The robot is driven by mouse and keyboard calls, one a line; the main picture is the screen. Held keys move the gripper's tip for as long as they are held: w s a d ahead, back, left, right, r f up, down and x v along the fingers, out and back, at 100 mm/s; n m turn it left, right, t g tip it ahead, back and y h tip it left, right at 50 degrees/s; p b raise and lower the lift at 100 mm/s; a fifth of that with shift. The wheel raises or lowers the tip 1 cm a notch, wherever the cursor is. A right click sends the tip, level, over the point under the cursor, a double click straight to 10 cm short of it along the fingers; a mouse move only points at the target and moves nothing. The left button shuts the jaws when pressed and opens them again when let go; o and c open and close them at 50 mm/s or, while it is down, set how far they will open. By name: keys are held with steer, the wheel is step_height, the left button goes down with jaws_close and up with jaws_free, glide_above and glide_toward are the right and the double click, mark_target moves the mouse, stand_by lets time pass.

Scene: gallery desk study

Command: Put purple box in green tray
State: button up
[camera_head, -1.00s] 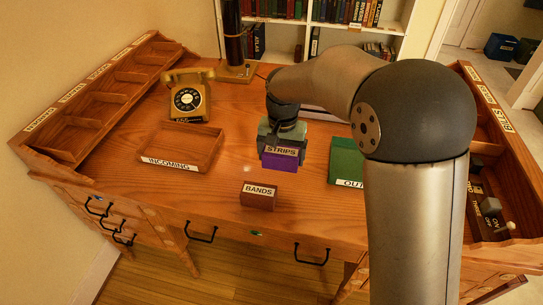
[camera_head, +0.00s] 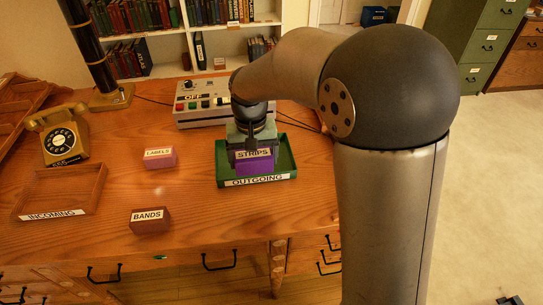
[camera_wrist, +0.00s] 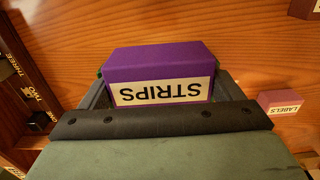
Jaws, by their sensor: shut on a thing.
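The purple box (camera_head: 255,164), labelled STRIPS, is held in my gripper (camera_head: 253,146), whose jaws are shut on it. In the head view the box overlaps the inside of the green tray (camera_head: 281,177), labelled OUTGOING. I cannot tell whether it touches the tray floor or hangs above it. In the wrist view the purple box (camera_wrist: 158,63) sits between the fingers, its label upside down. The tray is mostly hidden there; the box and gripper cover that area.
A pink LABELS box (camera_head: 160,158) and a brown BANDS box (camera_head: 150,220) stand left of the tray. A grey control box (camera_head: 200,105) is behind it. The wooden INCOMING tray (camera_head: 62,192) and telephone (camera_head: 60,135) are at left.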

steer(key=w+f+p, duration=0.1)
steer(key=w+f, duration=0.2)
steer(key=w, duration=0.1)
steer(key=w+f+p, duration=0.1)
steer(key=w+f, duration=0.1)
steer(key=w, duration=0.2)
steer(key=w+f, duration=0.3)
steer(key=w, duration=0.2)
steer(key=shift+a+f+p, duration=0.2)
steer(key=shift+f+p, duration=0.1)
steer(key=shift+p, duration=0.1)
steer(key=shift+w+f, duration=0.6)
steer(key=shift+f, duration=1.6)
steer(key=shift+f, duration=0.25)
steer(key=o, duration=0.9)
steer(key=shift+r, duration=0.1)
steer(key=shift+c, duration=0.2)
steer(key=shift+r, duration=0.1)
